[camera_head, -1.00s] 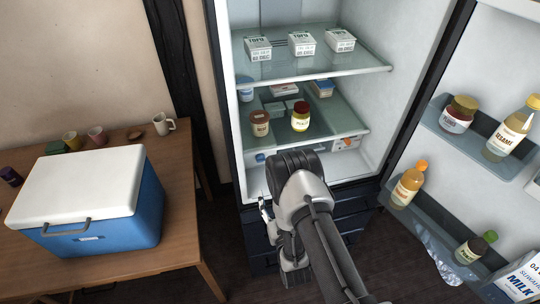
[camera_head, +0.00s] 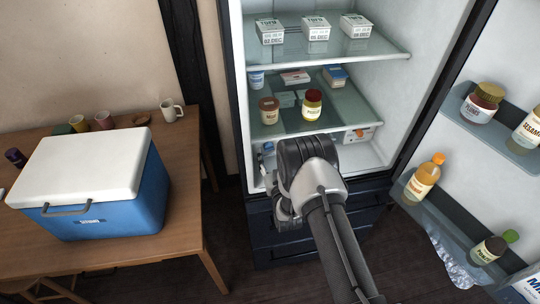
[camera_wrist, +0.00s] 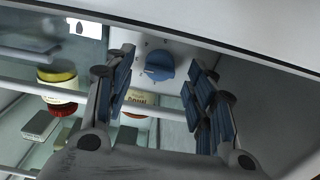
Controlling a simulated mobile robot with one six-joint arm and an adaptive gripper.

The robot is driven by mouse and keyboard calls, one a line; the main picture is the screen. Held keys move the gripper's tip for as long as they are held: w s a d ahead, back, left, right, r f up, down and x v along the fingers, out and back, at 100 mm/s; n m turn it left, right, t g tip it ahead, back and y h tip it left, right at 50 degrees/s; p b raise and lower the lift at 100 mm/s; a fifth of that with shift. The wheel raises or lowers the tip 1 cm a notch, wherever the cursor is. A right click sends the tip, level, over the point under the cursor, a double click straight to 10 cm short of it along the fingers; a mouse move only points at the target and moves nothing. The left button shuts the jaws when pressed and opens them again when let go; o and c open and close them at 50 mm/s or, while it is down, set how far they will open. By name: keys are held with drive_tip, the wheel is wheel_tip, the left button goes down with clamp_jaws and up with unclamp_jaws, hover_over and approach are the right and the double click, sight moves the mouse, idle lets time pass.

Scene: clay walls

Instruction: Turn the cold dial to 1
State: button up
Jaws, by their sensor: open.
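The cold dial (camera_wrist: 159,66) is a round blue knob with a raised grip bar, on a white panel with small marks around it. In the wrist view it lies between the two open fingers of my gripper (camera_wrist: 160,76). The fingers show on either side of it with gaps, and they hold nothing. I cannot read which mark the dial points to. In the head view my arm hides the dial and most of my gripper, in front of the lower part of the open fridge (camera_head: 385,92).
Fridge shelves hold tofu boxes (camera_head: 316,30) and jars (camera_head: 312,104). The open fridge door on the right carries bottles (camera_head: 424,177) in its racks. A wooden table (camera_head: 188,245) with a blue cooler (camera_head: 95,195) stands at left. A white edge runs close above the fingers in the wrist view.

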drive_tip(key=shift+x, duration=1)
drive_tip(key=c, duration=1.1)
